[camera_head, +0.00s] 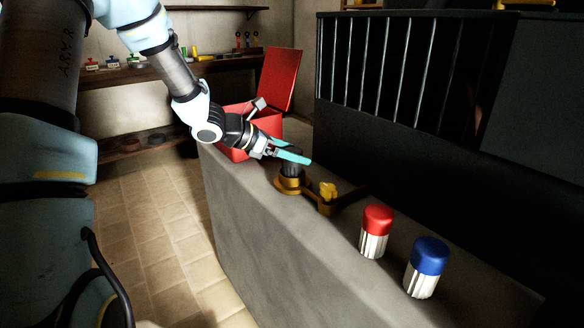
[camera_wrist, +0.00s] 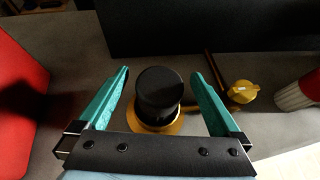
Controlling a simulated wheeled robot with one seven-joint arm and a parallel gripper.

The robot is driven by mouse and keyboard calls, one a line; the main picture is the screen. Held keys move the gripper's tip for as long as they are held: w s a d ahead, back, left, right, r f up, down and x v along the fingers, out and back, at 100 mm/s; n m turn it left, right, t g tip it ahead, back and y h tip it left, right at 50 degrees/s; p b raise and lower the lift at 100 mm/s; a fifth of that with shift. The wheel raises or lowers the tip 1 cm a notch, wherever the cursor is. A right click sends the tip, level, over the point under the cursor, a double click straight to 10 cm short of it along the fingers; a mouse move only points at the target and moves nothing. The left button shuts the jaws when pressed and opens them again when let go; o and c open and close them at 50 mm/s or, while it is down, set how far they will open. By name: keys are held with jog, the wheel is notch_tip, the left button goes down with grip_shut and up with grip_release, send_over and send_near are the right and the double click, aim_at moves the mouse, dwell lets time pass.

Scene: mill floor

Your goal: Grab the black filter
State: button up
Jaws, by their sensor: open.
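The black filter (camera_wrist: 159,93) stands upright on a round brass base (camera_wrist: 158,123) in the wrist view. In the head view the filter (camera_head: 292,170) is partly hidden by my gripper, and its brass base (camera_head: 291,186) rests on the grey ledge. My gripper (camera_head: 293,153) has teal fingers and is open. In the wrist view the fingers (camera_wrist: 163,88) lie on either side of the filter, with a visible gap on each side. I cannot tell how far down the filter the fingertips reach.
A brass valve piece (camera_head: 327,192) sits just right of the base. A red-capped filter (camera_head: 375,231) and a blue-capped filter (camera_head: 427,267) stand nearer on the ledge (camera_head: 262,228). An open red toolbox (camera_head: 236,154) is behind my gripper. A dark barred wall (camera_head: 400,70) runs along the right.

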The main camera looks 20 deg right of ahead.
jog(key=c, duration=1.5)
